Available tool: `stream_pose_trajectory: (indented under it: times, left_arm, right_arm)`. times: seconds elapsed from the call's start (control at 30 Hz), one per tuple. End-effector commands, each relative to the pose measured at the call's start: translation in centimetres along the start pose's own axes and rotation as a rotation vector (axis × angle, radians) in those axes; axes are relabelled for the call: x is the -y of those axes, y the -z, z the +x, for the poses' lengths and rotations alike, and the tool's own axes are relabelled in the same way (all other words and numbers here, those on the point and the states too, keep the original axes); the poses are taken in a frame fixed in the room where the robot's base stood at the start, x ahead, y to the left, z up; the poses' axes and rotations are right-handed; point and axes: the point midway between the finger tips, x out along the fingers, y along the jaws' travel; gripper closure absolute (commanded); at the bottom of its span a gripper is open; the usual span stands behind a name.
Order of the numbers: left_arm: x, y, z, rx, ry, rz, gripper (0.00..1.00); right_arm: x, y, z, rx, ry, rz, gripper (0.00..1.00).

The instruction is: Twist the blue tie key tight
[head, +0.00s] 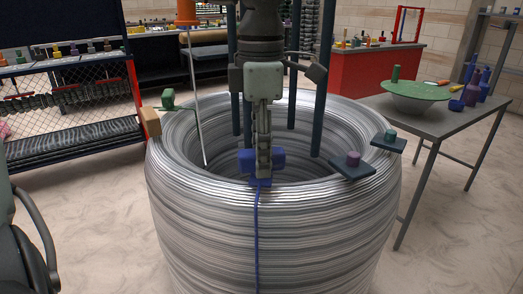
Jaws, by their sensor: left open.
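The blue tie key (278,159) is at the near rim of a large coil of silvery wire (330,235). Its two blue lobes show on either side of my left gripper's fingers. A blue tie strap (257,235) runs from a blue piece at the rim down the coil's outer face. My left gripper (263,168) points down from above, at the key and in front of its middle. It is open, seen nearly edge-on. The gap between the fingers is hidden, so I cannot tell whether they straddle the key. My right gripper is not in view.
Dark upright posts (321,100) stand inside the coil. Dark plates with a purple knob (353,159) and a teal knob (389,135) sit on its right rim. A tan block (150,122) is at its left rim. A grey table (455,130) stands at right.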

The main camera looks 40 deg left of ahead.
Motion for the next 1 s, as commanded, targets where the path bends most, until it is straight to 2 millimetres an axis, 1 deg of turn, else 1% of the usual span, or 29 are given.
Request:
stream_pose_trajectory:
  times: [0.17,0.53,0.57,0.77,1.0]
  left_arm:
    - [-0.01,0.0,0.0,0.0,0.0,0.0,0.53]
    - [-0.03,-0.01,-0.03,0.001,0.0,-0.001,0.99]
    - [-0.03,-0.01,-0.03,0.001,0.0,-0.001,1.0]
    - [-0.04,-0.02,-0.03,0.001,-0.001,0.011,1.0]
    - [-0.05,-0.03,0.01,0.0,-0.001,0.1,1.0]
  right_arm:
    - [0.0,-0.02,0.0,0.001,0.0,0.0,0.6]
    - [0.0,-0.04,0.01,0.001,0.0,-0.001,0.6]
    - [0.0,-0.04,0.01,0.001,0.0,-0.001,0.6]
    - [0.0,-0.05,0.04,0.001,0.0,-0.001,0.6]
    - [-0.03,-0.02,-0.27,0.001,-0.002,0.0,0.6]
